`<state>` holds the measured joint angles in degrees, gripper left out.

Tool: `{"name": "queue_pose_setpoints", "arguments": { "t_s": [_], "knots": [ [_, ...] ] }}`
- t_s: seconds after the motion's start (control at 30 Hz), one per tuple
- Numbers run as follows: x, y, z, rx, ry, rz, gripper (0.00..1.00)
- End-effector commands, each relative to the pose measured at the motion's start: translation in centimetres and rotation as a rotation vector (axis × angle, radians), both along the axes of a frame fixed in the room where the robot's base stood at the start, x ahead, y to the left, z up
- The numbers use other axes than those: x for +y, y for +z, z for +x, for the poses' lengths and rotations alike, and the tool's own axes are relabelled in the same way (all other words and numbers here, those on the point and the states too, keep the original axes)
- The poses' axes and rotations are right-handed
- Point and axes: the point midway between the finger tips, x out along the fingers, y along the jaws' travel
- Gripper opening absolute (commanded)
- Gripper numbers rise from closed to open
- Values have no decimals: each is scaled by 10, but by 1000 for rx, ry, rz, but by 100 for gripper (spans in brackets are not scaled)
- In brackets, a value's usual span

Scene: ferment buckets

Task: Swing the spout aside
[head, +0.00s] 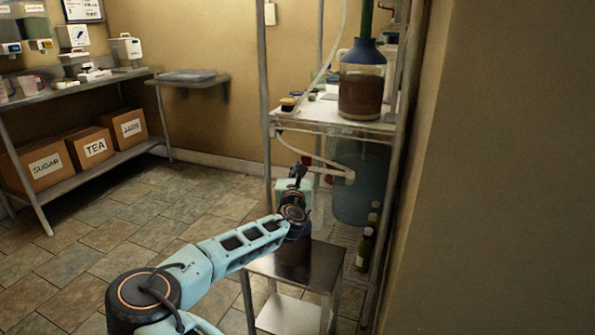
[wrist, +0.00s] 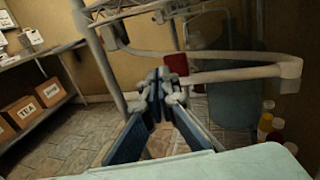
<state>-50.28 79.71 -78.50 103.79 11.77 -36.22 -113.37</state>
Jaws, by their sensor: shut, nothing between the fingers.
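The spout (head: 318,160) is a cream pipe that runs out from the wire rack and bends at its right end. In the wrist view the spout (wrist: 235,72) crosses right of centre, with a red block (wrist: 176,67) at its left end. My gripper (head: 299,172) is at the rack's front, close to the spout's left part. In the wrist view my gripper (wrist: 160,84) has its fingertips together with nothing between them, just below and left of the red block. I cannot tell whether they touch it.
A jug with a blue top (head: 362,88) stands on the rack's upper shelf (head: 325,113). A steel stand (head: 310,262) is under my gripper. A wall closes the right; the floor left is clear.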

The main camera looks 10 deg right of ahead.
Motion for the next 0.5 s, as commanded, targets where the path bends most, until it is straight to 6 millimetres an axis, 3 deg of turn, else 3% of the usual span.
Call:
{"name": "queue_pose_setpoints", "arguments": {
  "t_s": [0.5],
  "knots": [
    [51, 0, -70, 3, 1, -1, 0]
  ]
}}
